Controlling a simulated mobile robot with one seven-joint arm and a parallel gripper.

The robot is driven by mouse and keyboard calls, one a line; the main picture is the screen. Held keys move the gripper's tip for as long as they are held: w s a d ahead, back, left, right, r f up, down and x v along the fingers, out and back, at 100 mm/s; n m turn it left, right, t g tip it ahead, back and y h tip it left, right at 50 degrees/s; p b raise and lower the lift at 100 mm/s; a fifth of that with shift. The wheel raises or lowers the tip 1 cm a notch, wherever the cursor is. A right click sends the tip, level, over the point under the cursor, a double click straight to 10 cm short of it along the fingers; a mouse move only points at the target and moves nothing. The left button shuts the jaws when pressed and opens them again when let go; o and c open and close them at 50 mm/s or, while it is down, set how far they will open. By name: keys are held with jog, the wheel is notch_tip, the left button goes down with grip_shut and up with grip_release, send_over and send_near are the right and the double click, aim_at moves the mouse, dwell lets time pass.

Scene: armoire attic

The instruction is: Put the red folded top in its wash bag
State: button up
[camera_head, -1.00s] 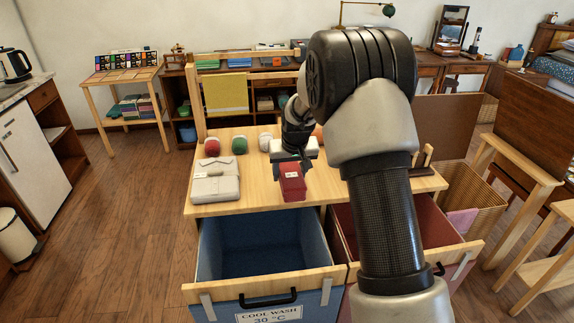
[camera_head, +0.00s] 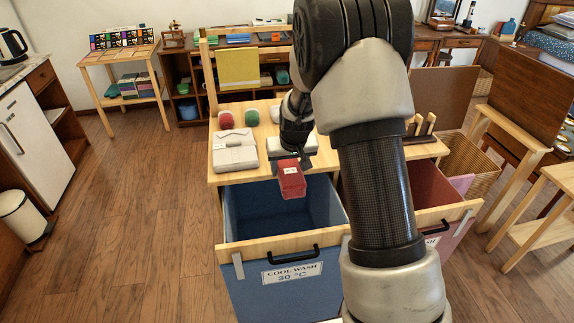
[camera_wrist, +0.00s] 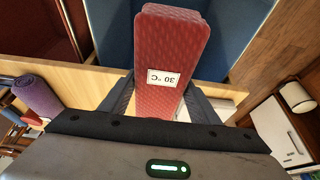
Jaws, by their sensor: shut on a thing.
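The red folded top (camera_head: 291,180) is a compact red bundle with a small white label. My gripper (camera_head: 290,160) is shut on it and holds it over the back part of the open blue bag (camera_head: 236,212). The blue bag's front label reads "COOL WASH 30 °C". In the wrist view the top (camera_wrist: 172,50) sits between the two fingers, and its label reads "30 °C" upside down. The inside of the blue bag (camera_wrist: 115,30) shows behind it. A second, dark red bag (camera_head: 433,190) stands open on the right, partly hidden by my arm.
A wicker basket (camera_head: 478,155) stands at the right.

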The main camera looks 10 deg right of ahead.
notch_tip(320, 180, down, 6)
jog(key=b, duration=0.3)
jog(key=shift+r, duration=0.2)
jog(key=o, duration=1.2)
jog(key=shift+o, duration=0.2)
jog(key=p+v, duration=0.2)
jog(key=v, duration=1.5)
jog(key=shift+s+r, duration=0.1)
jog(key=shift+r, duration=0.05)
